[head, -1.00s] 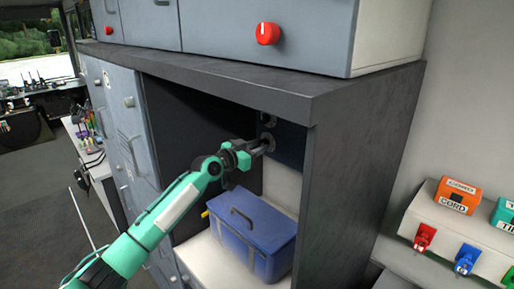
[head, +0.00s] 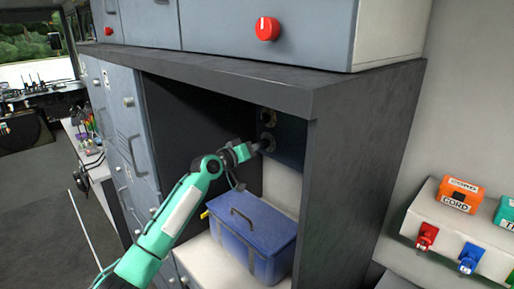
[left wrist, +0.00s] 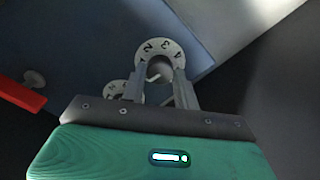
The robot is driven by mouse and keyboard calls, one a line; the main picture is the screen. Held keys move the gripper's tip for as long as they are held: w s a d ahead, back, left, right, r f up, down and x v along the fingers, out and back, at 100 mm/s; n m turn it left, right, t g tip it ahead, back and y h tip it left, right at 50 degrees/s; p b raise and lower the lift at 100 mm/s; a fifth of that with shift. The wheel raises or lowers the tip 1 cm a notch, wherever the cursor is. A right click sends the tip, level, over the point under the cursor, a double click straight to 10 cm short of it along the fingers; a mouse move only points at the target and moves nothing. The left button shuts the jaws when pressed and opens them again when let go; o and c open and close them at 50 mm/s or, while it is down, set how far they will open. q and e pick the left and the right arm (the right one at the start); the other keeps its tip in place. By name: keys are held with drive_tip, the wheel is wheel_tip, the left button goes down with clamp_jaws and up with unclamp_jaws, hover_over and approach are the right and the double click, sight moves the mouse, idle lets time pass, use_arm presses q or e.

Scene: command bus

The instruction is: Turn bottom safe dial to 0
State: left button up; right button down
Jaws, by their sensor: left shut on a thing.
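Two round safe dials sit one above the other on the dark blue safe panel (head: 289,140) inside the open cabinet bay. The top dial (head: 267,117) is free in the head view. My left gripper (head: 262,147) reaches the bottom dial (head: 268,138) and partly covers it. Another dial (left wrist: 115,89) is partly hidden behind a finger. My right gripper is not in view.
A blue box with a handle (head: 252,232) stands on the white shelf (head: 215,262) below the dials. The dark cabinet side wall (head: 355,180) is close on the right. A red knob (head: 267,29) is on the upper cabinet. Colored items sit on a rack (head: 490,245) at far right.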

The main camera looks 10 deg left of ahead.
use_arm(q)
drive_tip(key=shift+n, duration=1)
drive_tip(key=o, duration=1)
drive_tip(key=shift+c, duration=0.2)
drive_tip(key=b+v, duration=0.5)
drive_tip(key=v, duration=0.8)
drive_tip(key=shift+s+a, duration=0.25)
drive_tip(key=shift+s, duration=0.1)
